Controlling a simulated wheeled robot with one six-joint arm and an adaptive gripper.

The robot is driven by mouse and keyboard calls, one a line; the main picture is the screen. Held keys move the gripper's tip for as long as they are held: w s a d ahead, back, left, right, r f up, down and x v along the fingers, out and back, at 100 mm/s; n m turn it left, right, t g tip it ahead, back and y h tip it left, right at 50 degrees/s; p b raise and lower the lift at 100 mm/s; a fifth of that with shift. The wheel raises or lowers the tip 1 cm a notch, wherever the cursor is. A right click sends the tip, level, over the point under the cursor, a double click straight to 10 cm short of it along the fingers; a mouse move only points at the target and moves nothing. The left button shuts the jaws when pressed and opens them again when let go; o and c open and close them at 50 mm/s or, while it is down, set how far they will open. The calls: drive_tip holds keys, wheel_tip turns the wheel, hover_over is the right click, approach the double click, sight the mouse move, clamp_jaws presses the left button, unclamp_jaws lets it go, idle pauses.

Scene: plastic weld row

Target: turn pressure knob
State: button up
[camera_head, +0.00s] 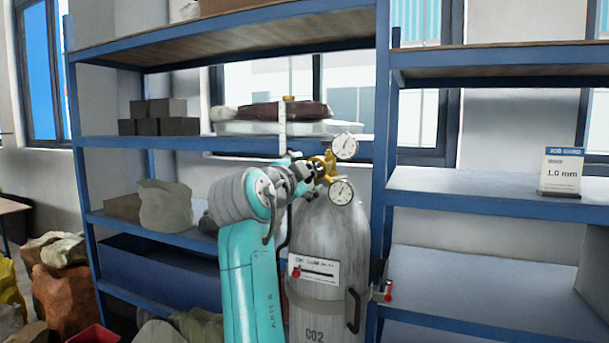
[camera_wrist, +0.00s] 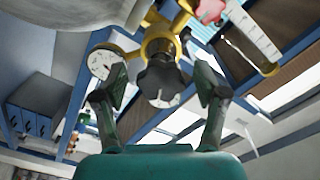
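The black pressure knob (camera_wrist: 160,79) sits on the brass regulator (camera_wrist: 160,42) in the wrist view, with its lobed rim toward me. My gripper (camera_wrist: 159,88) is open, with one finger to the left and one to the right of the knob. I see gaps on both sides, so the fingers do not seem to touch it. In the head view my gripper (camera_head: 312,172) is at the regulator (camera_head: 329,164), and my arm largely hides the knob. Two round white gauges (camera_head: 346,146) (camera_head: 341,192) are on the regulator, above the grey CO2 cylinder (camera_head: 330,235).
A clear flow tube (camera_head: 282,130) stands left of the regulator. Blue shelving (camera_head: 382,120) surrounds the cylinder. A bracket with a red-handled part (camera_head: 388,290) is at its right. A job card (camera_head: 561,170) reading "1.0 mm" stands on the right shelf, which is otherwise mostly bare.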

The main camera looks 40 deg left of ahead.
drive_tip(key=v, duration=1.2)
idle(0.4)
